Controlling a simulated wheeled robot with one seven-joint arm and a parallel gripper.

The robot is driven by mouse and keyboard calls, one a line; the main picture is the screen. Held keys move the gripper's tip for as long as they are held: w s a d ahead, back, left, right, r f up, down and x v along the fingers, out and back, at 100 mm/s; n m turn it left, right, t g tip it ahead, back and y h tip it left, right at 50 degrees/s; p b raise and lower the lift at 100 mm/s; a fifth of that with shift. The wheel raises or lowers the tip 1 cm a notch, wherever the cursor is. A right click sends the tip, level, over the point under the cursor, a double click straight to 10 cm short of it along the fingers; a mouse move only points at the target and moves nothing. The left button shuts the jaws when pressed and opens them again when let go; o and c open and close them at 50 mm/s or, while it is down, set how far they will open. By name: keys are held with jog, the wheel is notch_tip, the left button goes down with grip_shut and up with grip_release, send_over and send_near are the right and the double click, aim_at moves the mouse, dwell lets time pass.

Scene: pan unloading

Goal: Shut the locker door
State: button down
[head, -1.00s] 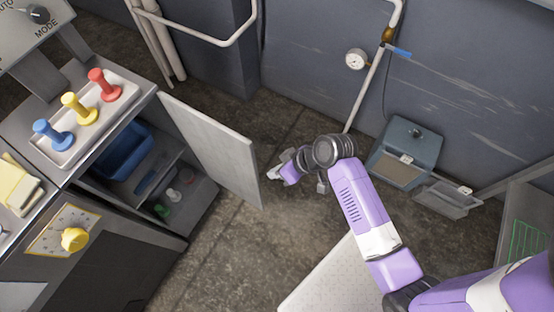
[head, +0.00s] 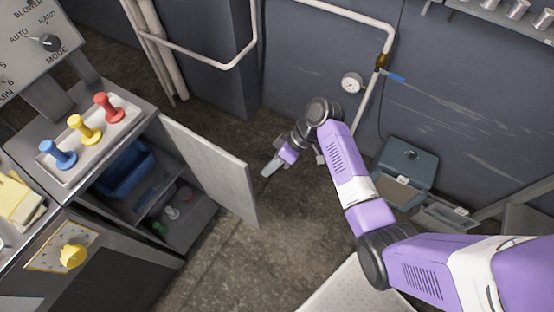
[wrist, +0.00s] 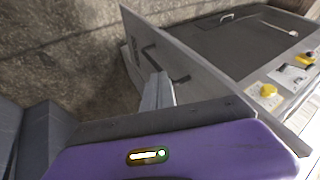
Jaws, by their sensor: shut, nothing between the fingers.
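The locker door (head: 212,168) is a light grey panel and stands wide open, swung out to the right of the locker (head: 192,212). Inside the locker are a blue bin (head: 124,170) and several small items on a lower level. My gripper (head: 268,171) is shut and empty, just to the right of the door's free edge in the head view. In the wrist view the shut fingers (wrist: 157,90) point toward the door (wrist: 190,55), which shows a dark handle (wrist: 180,77). I cannot tell whether they touch it.
A tray with blue, yellow and red pegs (head: 84,128) sits on the cabinet top. A yellow knob (head: 73,255) is on the cabinet front. Pipes and a gauge (head: 351,82) line the back wall. An open grey-blue box (head: 409,160) stands at right. Floor below the door is clear.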

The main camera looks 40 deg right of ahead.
jog(key=a+f+p, duration=0.1)
jog(key=a+f, duration=0.1)
jog(key=a, duration=0.3)
jog(key=shift+s+a+f, duration=0.2)
jog(key=shift+a+f, duration=0.1)
jog(key=shift+a, duration=0.05)
jog(key=shift+p, duration=0.3)
